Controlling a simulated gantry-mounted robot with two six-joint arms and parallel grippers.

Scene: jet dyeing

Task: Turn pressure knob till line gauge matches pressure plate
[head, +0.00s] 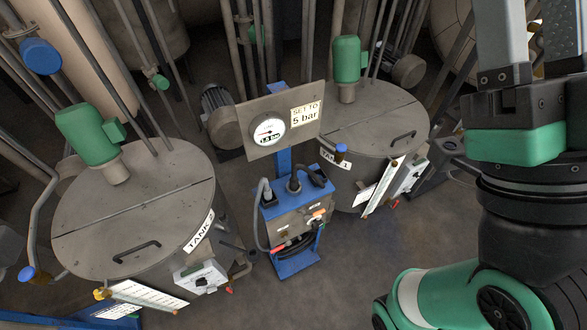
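A grey metal panel (250,120) stands on a blue post in the middle of the head view. It carries a round white line gauge (268,129) whose green readout seems to read about 1.5 bar, though the digits are small. The pressure plate (305,113) beside it reads "SET TO 5 bar". A blue knob (340,149) is below right of the panel, by tank 1; I cannot tell whether it is the pressure knob. My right gripper (537,25) is at the upper right, far from the panel, its grey fingers apart and empty, tips cut off. My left gripper is out of view.
Tank 2 (134,225) stands at left and tank 1 (377,110) behind right, both with green motors. A blue cart (290,215) with a control box and cables stands below the panel. The floor (330,290) at front centre is clear.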

